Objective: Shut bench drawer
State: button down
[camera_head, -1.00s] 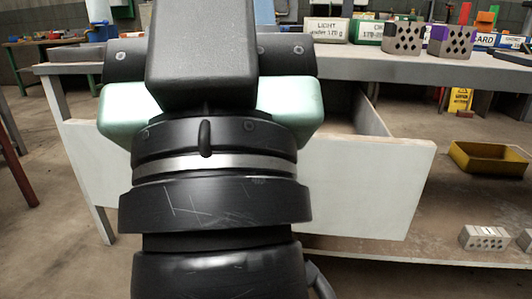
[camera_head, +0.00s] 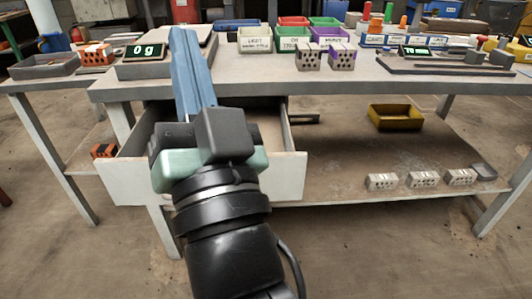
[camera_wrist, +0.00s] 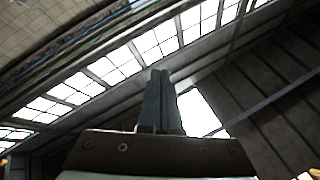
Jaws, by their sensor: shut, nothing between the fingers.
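The bench drawer (camera_head: 287,178) hangs open below the bench top, its pale front panel pulled out toward me. Its right side wall and part of its inside show; my arm hides the middle of the front. My gripper (camera_head: 184,38) stands in front of the drawer with its blue-grey fingers together, pointing up past the bench edge. In the wrist view the closed fingers (camera_wrist: 161,78) point toward bright roof windows, with nothing between them. I cannot tell whether my arm touches the drawer front.
The bench top (camera_head: 290,77) carries a scale (camera_head: 147,52), bins (camera_head: 254,40) and hollow bricks (camera_head: 308,56). On the lower shelf are a yellow tray (camera_head: 395,117) and several grey bricks (camera_head: 382,181). An orange brick (camera_head: 103,151) lies left of the drawer. Floor in front is clear.

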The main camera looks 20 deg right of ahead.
jog(key=d+f+m+g+h, duration=0.15)
jog(key=d+f+m, duration=0.25)
jog(key=f, duration=0.5)
jog(key=m+g+h+p, duration=0.35)
jog(key=m+g, duration=0.25)
jog(key=m, duration=0.7)
send_near(296, 181)
jog(key=shift+t, duration=0.25)
jog(key=x, duration=0.7)
jog(key=shift+f, duration=0.25)
jog(key=shift+d, duration=0.1)
